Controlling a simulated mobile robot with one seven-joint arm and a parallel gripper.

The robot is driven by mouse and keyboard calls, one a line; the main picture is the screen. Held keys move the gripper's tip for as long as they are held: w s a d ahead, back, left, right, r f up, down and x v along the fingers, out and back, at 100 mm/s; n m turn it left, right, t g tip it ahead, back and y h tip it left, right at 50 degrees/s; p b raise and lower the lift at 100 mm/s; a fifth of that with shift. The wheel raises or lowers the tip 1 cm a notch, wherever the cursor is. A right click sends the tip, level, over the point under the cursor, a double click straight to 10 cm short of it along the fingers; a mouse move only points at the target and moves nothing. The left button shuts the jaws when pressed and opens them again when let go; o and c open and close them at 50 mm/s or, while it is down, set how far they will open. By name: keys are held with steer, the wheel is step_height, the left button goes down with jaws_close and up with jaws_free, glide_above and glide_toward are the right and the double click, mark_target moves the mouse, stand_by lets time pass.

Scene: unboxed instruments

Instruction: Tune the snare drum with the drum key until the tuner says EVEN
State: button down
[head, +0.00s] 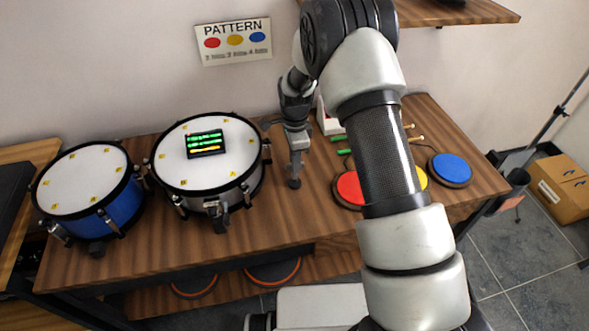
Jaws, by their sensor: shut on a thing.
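The snare drum (180,172), with a white head, black hoop and grey shell, stands on the wooden table. Small yellow lettered labels ring its head. The tuner (206,143) lies on the head; its dark screen shows green rows and an amber one, too small to read. My gripper (297,148) points down just right of the snare drum, apart from its rim. It is shut on a slim grey thing with a dark lower end, which looks like the drum key (295,172). Its grip is small and partly hidden.
A blue drum (122,205) stands close left of the snare. Red (349,189), yellow (422,178) and blue (451,169) pads lie to the right, partly behind my arm. A PATTERN sign (233,42) hangs on the wall. A cardboard box (560,188) sits on the floor.

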steer(key=shift+r+p, duration=1.2)
steer(key=shift+r, duration=1.25)
stand_by(4.5)
